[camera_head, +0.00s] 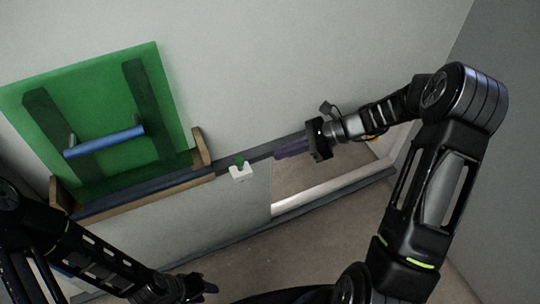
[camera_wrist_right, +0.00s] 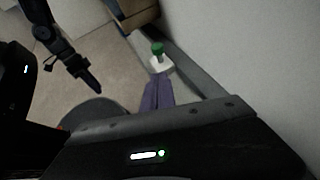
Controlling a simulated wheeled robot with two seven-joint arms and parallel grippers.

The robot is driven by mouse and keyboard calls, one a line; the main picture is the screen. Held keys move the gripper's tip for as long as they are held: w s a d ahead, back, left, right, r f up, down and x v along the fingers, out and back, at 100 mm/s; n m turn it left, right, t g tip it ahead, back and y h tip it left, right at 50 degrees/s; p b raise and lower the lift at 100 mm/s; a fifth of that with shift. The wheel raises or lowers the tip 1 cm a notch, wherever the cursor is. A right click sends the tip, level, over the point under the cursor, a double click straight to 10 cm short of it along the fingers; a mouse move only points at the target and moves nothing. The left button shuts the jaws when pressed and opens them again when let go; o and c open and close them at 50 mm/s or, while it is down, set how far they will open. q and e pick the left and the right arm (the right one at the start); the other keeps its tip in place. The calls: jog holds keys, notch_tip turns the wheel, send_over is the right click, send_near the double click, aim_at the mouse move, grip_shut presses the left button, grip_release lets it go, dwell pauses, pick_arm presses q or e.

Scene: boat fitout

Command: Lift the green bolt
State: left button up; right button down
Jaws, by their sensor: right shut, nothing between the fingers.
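The green bolt (camera_head: 239,161) stands upright in a small white holder (camera_head: 241,173) on the ledge along the wall. In the right wrist view the green bolt (camera_wrist_right: 157,47) and the white holder (camera_wrist_right: 160,65) lie just beyond my fingertips. My right gripper (camera_head: 279,154) is shut and empty, to the right of the bolt and apart from it; its purple fingers also show in the right wrist view (camera_wrist_right: 158,80). My left gripper (camera_head: 210,287) is low at the bottom of the head view, well away from the bolt; its jaw state is unclear.
A green panel (camera_head: 105,75) with a blue handle (camera_head: 104,142) leans at the left, its lower edge in a wooden-ended trough (camera_head: 150,201). A pale rail (camera_head: 335,194) runs below the ledge at the right. The wall rises close behind the bolt. Floor space in front is clear.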

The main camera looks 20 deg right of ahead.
aim_at(240, 160)
jog(key=x, duration=0.9)
jog(key=shift+f, duration=0.15)
